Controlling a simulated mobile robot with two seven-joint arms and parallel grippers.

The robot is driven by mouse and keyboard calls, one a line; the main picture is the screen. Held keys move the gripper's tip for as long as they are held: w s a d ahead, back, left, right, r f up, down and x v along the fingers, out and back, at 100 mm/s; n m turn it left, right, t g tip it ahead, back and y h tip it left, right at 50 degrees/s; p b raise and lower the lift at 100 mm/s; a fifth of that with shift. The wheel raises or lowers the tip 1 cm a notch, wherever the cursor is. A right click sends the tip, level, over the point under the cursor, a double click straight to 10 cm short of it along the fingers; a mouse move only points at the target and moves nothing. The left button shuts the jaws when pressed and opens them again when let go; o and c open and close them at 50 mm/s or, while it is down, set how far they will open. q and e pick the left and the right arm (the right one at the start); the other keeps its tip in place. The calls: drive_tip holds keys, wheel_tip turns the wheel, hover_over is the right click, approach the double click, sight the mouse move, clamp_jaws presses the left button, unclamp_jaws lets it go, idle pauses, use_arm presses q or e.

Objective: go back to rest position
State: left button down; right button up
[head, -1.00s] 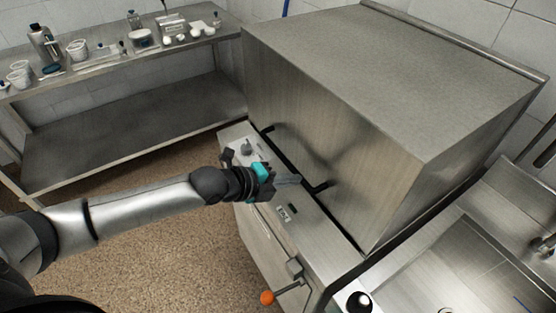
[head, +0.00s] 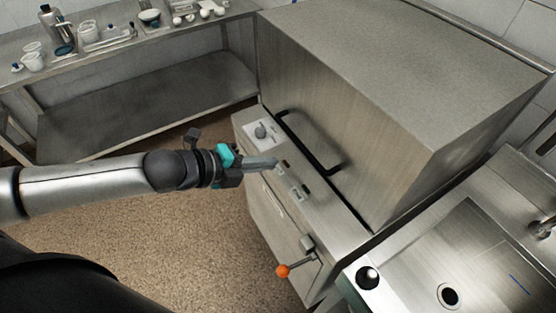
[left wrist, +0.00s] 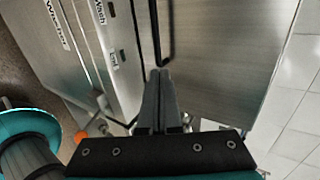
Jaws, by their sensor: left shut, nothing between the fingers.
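My left gripper (head: 262,164) reaches in from the left in the head view. It is shut and empty, in front of the control panel of a steel box-shaped machine (head: 350,90). In the left wrist view its fingers (left wrist: 158,95) are together, pointing toward the machine's front. The machine's black bar handle (head: 315,150) lies beyond the fingertips, and the gripper appears apart from it. My right gripper is not in view.
A lever with an orange knob (head: 283,270) sticks out of the machine's lower front. A steel sink (head: 500,260) is at the right. Brown floor (head: 200,240) is open below my arm.

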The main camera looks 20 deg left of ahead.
use_arm(q)
drive_tip(key=w+a+f+n+y+b, duration=0.1)
drive_tip(key=a+f+n+y, duration=0.1)
drive_tip(key=a+f+n, duration=0.35)
drive_tip(key=w+a+f+n+y+b, duration=0.1)
drive_tip(key=a+f+n+y+b, duration=0.15)
drive_tip(key=f, duration=0.55)
drive_tip(key=s+a+f+n+g+y+b, duration=0.1)
drive_tip(key=s+a+f+n, duration=0.15)
drive_tip(key=f, duration=0.55)
drive_tip(key=s+a+f+n+y, duration=0.1)
drive_tip(key=s+a+f+n, duration=0.15)
drive_tip(key=f, duration=0.45)
drive_tip(key=s+d+f+n+g+y+b, duration=0.1)
drive_tip(key=s+f+n+g, duration=0.15)
drive_tip(key=s+f, duration=0.45)
drive_tip(key=s+d+f+n+g+b, duration=0.1)
drive_tip(key=s+d+f+n+b, duration=0.15)
drive_tip(key=s+f, duration=0.45)
drive_tip(key=s+d+f+n+g, duration=0.2)
drive_tip(key=s+d+f, duration=0.2)
drive_tip(key=s, duration=0.4)
drive_tip(key=s+d+f+n+g, duration=0.2)
drive_tip(key=s+d+f+n, duration=0.1)
drive_tip(key=s, duration=0.6)
drive_tip(key=shift+s+d+f+b, duration=0.25)
drive_tip(key=shift+d+f+b, duration=0.1)
drive_tip(key=shift+d+f, duration=0.25)
drive_tip(key=shift+a, duration=0.1)
